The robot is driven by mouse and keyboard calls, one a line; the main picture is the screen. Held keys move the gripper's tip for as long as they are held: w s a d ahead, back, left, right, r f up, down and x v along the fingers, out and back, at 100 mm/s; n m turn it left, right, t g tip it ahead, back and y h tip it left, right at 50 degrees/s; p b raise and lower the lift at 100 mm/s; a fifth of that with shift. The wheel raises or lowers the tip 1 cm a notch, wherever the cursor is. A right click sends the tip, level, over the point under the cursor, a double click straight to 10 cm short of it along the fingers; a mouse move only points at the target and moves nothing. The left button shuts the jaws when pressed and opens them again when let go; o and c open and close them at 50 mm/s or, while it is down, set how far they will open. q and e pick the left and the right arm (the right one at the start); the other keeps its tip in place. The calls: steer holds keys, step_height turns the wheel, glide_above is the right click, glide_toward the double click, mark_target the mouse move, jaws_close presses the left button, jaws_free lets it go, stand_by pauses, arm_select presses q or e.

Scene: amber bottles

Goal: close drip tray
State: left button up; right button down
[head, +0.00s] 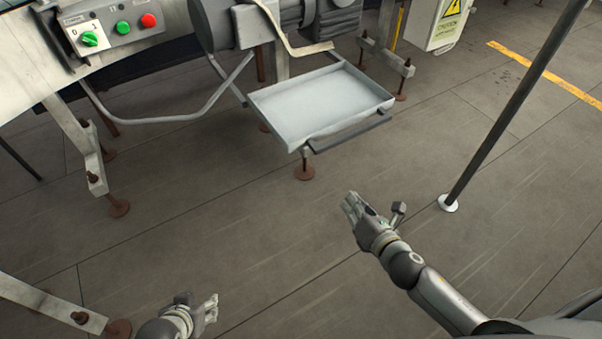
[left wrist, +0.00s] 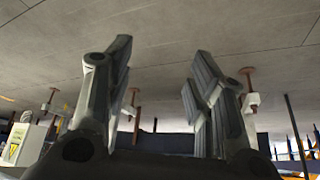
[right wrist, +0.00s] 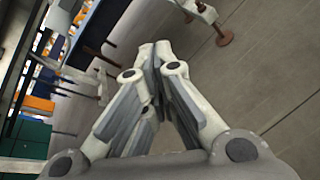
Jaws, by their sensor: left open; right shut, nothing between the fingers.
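The drip tray (head: 318,103) is a shallow light-grey metal tray under the machine in the head view. It is pulled out toward me, with a dark bar handle (head: 350,133) along its near edge. My right gripper (head: 350,202) is below and to the right of the tray, apart from the handle. It is shut and empty, and its fingers meet in the right wrist view (right wrist: 155,60). My left gripper (head: 208,308) is low at the bottom of the head view, far from the tray. Its fingers are spread with nothing between them in the left wrist view (left wrist: 160,90).
A control panel (head: 112,25) with green and red buttons is at the upper left. A dark slanted pole (head: 510,110) stands on the right. Rusty machine feet (head: 304,172) rest on the floor near the tray. The floor (head: 230,220) between grippers and tray is clear.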

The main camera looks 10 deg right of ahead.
steer(key=s+a+r+n+t+y+b, duration=0.1)
steer(key=a+r+n+t+y+b, duration=0.2)
steer(key=a+r+n+b, duration=0.4)
steer(key=n+p, duration=0.1)
steer(key=n, duration=0.1)
glide_toward(295, 146)
steer(key=w, duration=0.1)
steer(key=x, duration=0.5)
steer(key=shift+f, duration=0.1)
arm_select(q)
steer(key=w+d+r+t, duration=0.1)
steer(key=w+r+t, duration=0.2)
steer(key=r, duration=0.4)
steer(key=shift+w+h+b, duration=0.15)
steer(key=shift+h+b, duration=0.2)
steer(key=shift+h, duration=0.05)
arm_select(e)
steer(key=shift+w+a, duration=0.3)
steer(key=shift+w, duration=0.3)
arm_select(q)
steer(key=shift+d, duration=0.1)
arm_select(e)
steer(key=shift+w, duration=0.1)
